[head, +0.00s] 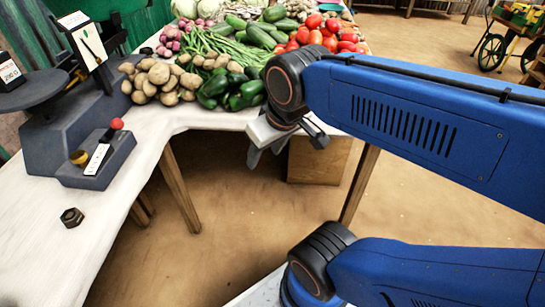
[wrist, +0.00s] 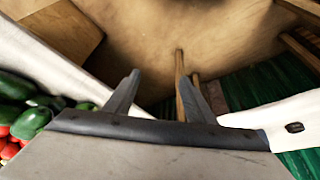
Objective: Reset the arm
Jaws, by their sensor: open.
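My gripper (wrist: 158,98) is open in the wrist view, its two grey fingers apart with nothing between them. Beyond them are the brown floor and a wooden table leg. In the head view my blue arm comes in from the right, and the gripper (head: 268,155) hangs pointing down in front of the vegetable table's near edge. The fingers are partly hidden there by the wrist.
The white counter (head: 50,225) holds a grey scale (head: 60,125), a small box with a red knob (head: 97,160) and a dark hex nut (head: 72,217). Potatoes (head: 160,77), green peppers (head: 228,92) and tomatoes (head: 318,35) lie behind my gripper. Open floor (head: 200,250) lies before the table.

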